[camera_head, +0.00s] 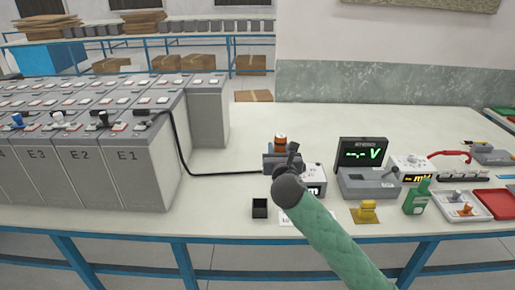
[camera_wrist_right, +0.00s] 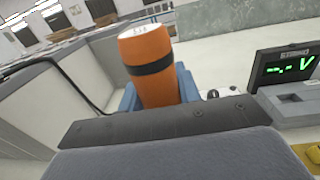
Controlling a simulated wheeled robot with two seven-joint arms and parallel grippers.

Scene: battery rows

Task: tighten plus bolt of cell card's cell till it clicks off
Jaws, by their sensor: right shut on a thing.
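My right gripper (camera_head: 282,160) is over the bench, right of the battery row, shut on an upright orange tool (camera_head: 280,140). In the right wrist view the orange tool (camera_wrist_right: 148,65) has a black band and stands between the blue fingers of the gripper (camera_wrist_right: 158,92). Its lower end is hidden. The grey cells E1 (camera_head: 128,157), E2 (camera_head: 80,156) and E3 (camera_head: 37,157) stand at the left, with red and white marks on top. The bolts are too small to tell apart. A white card (camera_head: 291,217) lies partly behind my right arm; its text is unreadable. My left gripper is out of view.
A black cable (camera_head: 185,150) runs from E1's top toward my gripper. A voltmeter (camera_head: 362,153) reads "--.- V". The bench between cells and gripper is mostly clear.

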